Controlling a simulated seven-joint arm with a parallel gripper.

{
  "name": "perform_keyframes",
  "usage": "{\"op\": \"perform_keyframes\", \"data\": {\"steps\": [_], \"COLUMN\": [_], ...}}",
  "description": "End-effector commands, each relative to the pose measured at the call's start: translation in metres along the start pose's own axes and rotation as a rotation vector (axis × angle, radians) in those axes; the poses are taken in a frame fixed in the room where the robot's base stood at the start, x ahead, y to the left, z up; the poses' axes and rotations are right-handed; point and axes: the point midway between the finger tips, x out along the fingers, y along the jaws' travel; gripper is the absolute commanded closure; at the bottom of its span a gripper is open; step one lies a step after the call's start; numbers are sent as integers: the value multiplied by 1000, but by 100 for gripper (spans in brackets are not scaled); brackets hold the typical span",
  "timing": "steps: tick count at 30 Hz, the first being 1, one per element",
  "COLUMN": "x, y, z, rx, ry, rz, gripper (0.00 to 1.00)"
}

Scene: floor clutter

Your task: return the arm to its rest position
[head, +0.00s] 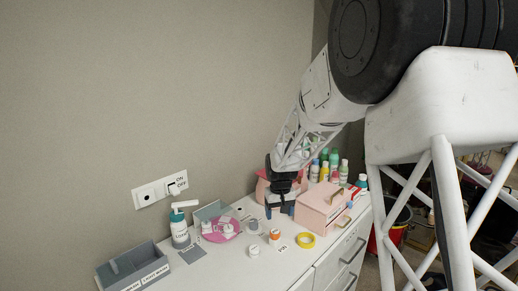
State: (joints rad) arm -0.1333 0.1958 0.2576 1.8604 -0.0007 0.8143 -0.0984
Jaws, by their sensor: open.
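My arm reaches down from the upper right to a white cabinet top. My gripper (280,211) is at its lower end, fingers pointing down, open, with nothing visible between the fingers. It is low over the cabinet top, just left of a pink box with a handle (322,210). A second pink item (262,188) is partly hidden behind the gripper. I cannot tell whether the fingers touch anything.
Several coloured bottles (333,163) stand behind the box.

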Motion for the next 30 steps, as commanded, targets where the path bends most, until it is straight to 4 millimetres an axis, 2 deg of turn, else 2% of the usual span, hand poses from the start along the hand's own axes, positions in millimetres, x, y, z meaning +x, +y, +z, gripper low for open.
{"op": "perform_keyframes", "data": {"steps": [12, 21, 30], "x": [-75, -117, -148], "y": [11, 15, 16], "z": [81, 147, 214], "rx": [48, 85, 119], "ry": [45, 75, 106], "rz": [6, 11, 16], "gripper": [29, 29, 29]}}
